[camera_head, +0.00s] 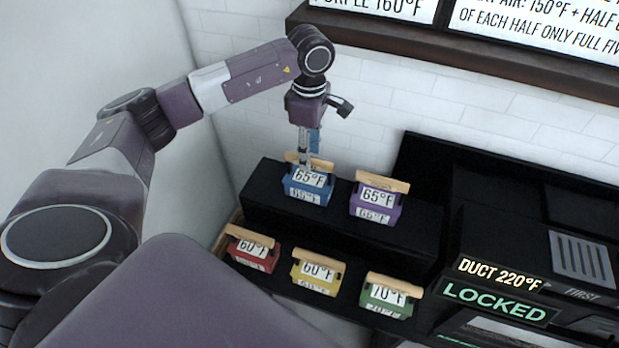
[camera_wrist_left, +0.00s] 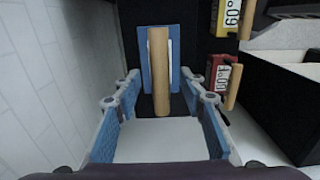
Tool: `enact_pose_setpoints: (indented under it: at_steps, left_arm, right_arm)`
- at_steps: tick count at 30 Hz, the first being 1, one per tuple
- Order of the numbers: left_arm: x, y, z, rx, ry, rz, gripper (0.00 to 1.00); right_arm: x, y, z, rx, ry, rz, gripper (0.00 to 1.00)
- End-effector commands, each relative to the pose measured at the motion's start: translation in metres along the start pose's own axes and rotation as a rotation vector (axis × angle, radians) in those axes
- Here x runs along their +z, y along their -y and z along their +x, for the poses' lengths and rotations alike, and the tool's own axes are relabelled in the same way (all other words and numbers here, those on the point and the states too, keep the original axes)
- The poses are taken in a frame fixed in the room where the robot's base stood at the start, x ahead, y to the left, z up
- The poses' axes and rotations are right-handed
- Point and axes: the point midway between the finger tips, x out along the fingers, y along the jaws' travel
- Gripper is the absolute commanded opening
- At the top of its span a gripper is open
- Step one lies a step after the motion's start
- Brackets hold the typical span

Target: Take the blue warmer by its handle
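The blue warmer (camera_head: 307,193) stands on the upper black step and carries a 65°F label. Its wooden handle (camera_head: 322,164) runs along its top. In the left wrist view the blue warmer (camera_wrist_left: 175,65) lies straight ahead, its handle (camera_wrist_left: 158,60) upright in the picture. My left gripper (camera_head: 309,150) points down just over the warmer. In the left wrist view its blue-padded fingers (camera_wrist_left: 160,85) are spread, with the handle between them and a gap on each side. Whether the fingertips reach down to handle height is unclear. My right gripper is not in view.
A purple warmer (camera_head: 376,203) stands just right of the blue one. Red (camera_head: 252,251), yellow (camera_head: 317,274) and green (camera_head: 388,297) warmers stand on the lower step. A white tiled wall is behind, with a dark shelf (camera_head: 470,52) above. A black machine reading LOCKED (camera_head: 497,301) is at right.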

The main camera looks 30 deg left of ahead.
Motion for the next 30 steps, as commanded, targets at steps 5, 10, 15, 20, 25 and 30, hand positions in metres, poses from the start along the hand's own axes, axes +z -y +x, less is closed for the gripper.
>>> enact_pose_setpoints:
  at_steps: [5,10,15,20,25,30]
  left_arm:
    - [-0.001,0.001,0.02,-0.002,0.001,0.001,0.38]
    - [-0.001,0.0,0.026,0.001,0.001,0.001,0.38]
    - [-0.001,0.0,0.025,0.0,0.001,0.001,0.32]
    - [-0.001,0.0,0.025,0.0,0.002,0.001,0.15]
    - [-0.001,0.0,0.025,0.001,0.002,0.001,0.0]
    - [-0.001,0.0,0.025,0.001,0.002,0.001,0.0]
  right_arm:
    - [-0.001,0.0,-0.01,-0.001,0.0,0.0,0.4]
    - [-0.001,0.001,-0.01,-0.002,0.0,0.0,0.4]
    - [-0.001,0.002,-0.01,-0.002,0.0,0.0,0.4]
    - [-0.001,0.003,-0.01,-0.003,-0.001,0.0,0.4]
    - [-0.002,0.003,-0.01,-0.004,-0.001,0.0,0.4]
    - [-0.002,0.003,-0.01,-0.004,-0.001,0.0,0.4]
